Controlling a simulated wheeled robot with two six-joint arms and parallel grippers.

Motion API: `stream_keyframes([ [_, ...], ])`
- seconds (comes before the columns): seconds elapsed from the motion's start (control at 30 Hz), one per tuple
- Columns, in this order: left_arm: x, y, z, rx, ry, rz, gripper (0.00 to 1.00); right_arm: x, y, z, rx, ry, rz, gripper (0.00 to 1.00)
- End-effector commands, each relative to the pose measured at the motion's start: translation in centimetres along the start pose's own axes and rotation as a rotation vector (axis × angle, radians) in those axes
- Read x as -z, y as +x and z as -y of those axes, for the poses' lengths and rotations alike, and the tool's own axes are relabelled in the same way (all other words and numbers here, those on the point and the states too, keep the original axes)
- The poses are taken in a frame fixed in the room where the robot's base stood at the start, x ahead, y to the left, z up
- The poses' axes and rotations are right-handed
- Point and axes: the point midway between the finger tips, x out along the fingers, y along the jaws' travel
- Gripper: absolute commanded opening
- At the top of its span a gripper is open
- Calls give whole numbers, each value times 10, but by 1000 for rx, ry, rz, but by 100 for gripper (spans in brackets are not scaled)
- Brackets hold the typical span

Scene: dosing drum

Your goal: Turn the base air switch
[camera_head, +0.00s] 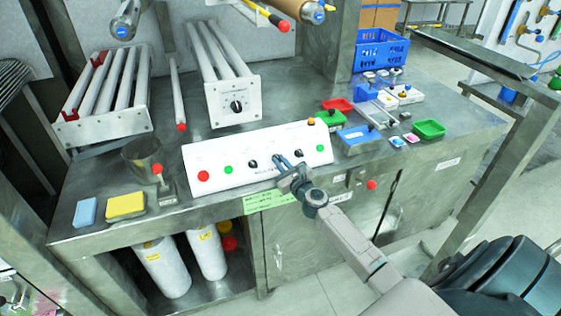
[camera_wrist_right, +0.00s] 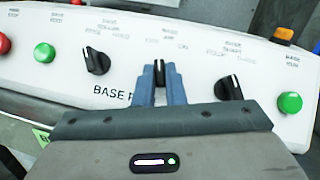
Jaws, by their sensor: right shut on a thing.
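The white control panel (camera_head: 225,156) stands on the steel bench, with a row of buttons and black rotary knobs. It fills the right wrist view (camera_wrist_right: 130,25). My right gripper (camera_head: 281,164) reaches the panel from the front. In the right wrist view its blue fingers (camera_wrist_right: 159,82) are shut on the middle black knob (camera_wrist_right: 159,66), whose pointer ridge stands about upright between them. The small label above this knob is too blurred to read surely. The fingers hide the knob's lower part. My left gripper is not in view.
Black knobs flank the held one on the left (camera_wrist_right: 96,61) and right (camera_wrist_right: 230,87). Green buttons (camera_wrist_right: 44,52) (camera_wrist_right: 290,102) and an orange button (camera_wrist_right: 283,35) lie farther out. A metal pot (camera_head: 142,160) and yellow sponge (camera_head: 125,206) stand left; coloured trays (camera_head: 429,129) stand right.

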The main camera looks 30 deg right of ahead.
Motion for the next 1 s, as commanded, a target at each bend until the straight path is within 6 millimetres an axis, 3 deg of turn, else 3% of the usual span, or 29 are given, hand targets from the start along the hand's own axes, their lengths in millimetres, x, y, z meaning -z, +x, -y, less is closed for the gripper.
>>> stream_keyframes([
  [1.0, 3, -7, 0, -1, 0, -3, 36, 1, 0, 3, -149, -183, -2, 0],
])
